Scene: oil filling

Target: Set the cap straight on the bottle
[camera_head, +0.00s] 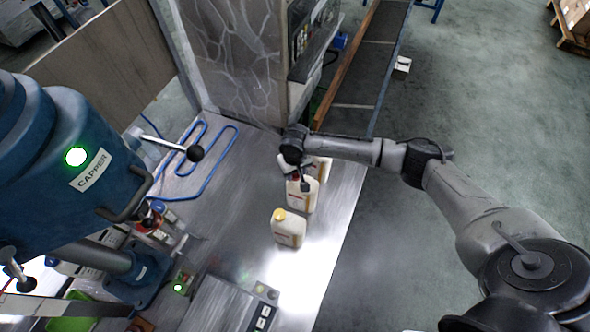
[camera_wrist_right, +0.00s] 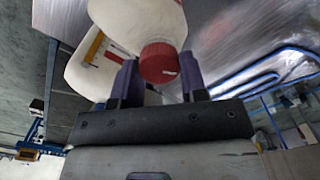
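A pale bottle (camera_head: 302,197) with a label stands on the metal table, under my right gripper (camera_head: 300,178). In the right wrist view, its red cap (camera_wrist_right: 159,63) sits at the bottle's mouth, between the two dark fingertips of my right gripper (camera_wrist_right: 160,78). Whether the cap sits straight or tilted cannot be told. In the head view the gripper and wrist partly hide this cap. My left gripper is not in view.
A bottle with a yellow cap (camera_head: 289,229) stands in front; another bottle (camera_head: 320,168) stands behind, partly hidden by my wrist. The blue capper (camera_head: 70,165) with a green light is at left. A blue hose (camera_head: 207,160) lies on the table (camera_head: 235,225).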

